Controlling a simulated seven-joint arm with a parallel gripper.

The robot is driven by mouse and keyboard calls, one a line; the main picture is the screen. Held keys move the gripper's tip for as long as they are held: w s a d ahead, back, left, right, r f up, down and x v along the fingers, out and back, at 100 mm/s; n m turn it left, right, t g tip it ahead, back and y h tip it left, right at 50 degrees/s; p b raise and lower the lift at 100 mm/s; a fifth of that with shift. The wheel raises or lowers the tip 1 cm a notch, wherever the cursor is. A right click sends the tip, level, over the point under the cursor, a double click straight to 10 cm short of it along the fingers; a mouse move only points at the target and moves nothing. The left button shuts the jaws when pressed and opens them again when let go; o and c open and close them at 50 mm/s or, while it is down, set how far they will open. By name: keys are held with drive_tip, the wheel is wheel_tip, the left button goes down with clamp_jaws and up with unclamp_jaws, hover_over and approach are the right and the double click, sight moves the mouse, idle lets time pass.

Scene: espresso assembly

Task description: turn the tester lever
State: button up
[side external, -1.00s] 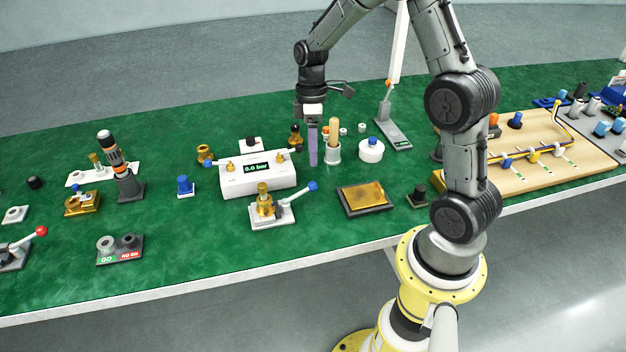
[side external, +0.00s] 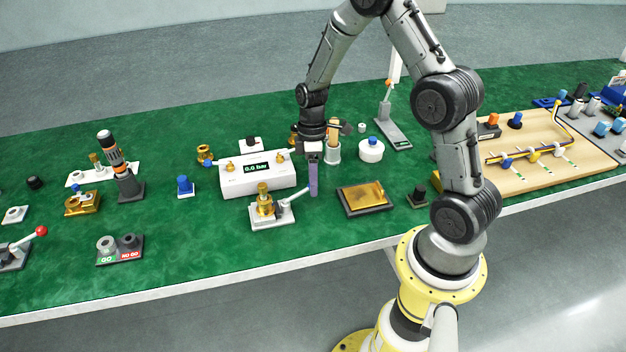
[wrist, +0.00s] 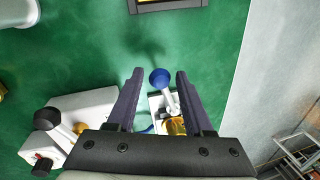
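A white tester box (side external: 258,180) with a small display reading about 0.0 bar stands on the green table. In front of it is a metal fixture (side external: 272,213) with a brass fitting and a lever (side external: 292,198) angled up to the right. The lever's blue ball is hidden behind a finger in the side view. In the wrist view the blue ball (wrist: 160,77) lies between the two fingertips, with visible gaps to both. My gripper (side external: 313,178) is open around the ball, fingers pointing down. A black-knobbed lever (wrist: 46,120) on the box shows at left in the wrist view.
A dark tray with a brown-gold pad (side external: 365,198) lies right of the fixture. A white round container with a blue knob (side external: 371,150) and a cup with a wooden-handled tool (side external: 333,152) stand behind. Green table is clear between fixture and front edge.

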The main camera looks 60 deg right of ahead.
clamp_jaws()
idle(1.2)
